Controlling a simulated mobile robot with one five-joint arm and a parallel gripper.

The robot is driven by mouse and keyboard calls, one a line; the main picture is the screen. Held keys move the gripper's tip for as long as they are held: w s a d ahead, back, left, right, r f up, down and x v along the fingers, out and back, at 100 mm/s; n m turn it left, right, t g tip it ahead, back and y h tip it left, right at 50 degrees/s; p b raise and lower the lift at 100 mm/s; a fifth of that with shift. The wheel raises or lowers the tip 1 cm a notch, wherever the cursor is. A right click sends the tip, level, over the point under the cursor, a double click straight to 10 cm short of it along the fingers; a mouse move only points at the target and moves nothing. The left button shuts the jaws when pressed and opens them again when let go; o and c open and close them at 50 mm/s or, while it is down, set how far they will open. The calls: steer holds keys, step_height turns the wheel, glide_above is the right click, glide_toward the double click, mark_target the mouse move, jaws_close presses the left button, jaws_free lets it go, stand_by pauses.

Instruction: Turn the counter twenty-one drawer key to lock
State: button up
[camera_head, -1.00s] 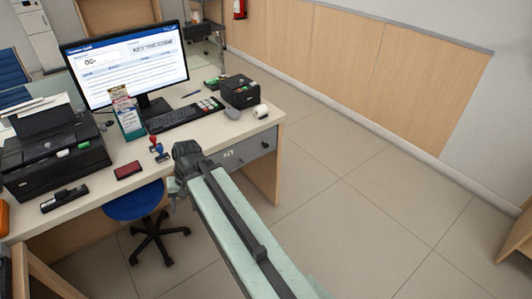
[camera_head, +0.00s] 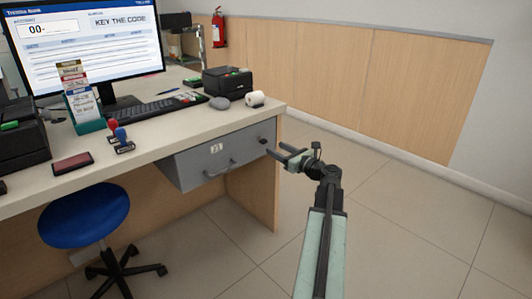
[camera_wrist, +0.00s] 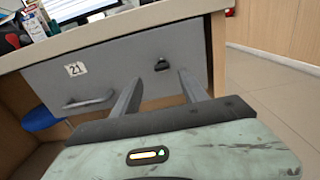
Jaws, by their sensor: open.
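The grey drawer (camera_head: 190,168) hangs under the right end of the counter and looks shut. In the wrist view the drawer front (camera_wrist: 115,58) carries a white label reading 21 (camera_wrist: 76,69) and a bar handle (camera_wrist: 88,103). A small dark key (camera_wrist: 161,65) sticks out at the drawer's upper right; it also shows in the head view (camera_head: 263,141). My gripper (camera_head: 279,152) is open and empty, just in front of the key. In the wrist view its two fingers (camera_wrist: 157,88) point at the drawer, with the key between and slightly beyond their tips.
The counter edge (camera_wrist: 130,37) overhangs just above the drawer. A wooden side panel (camera_head: 254,190) stands beneath at the right. A blue stool (camera_head: 85,214) stands at the left. The floor (camera_head: 400,215) to the right is clear.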

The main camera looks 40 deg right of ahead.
mark_target(266, 142)
steer(key=w, duration=0.7)
steer(key=shift+w+d, duration=0.25)
steer(key=shift+d, duration=0.15)
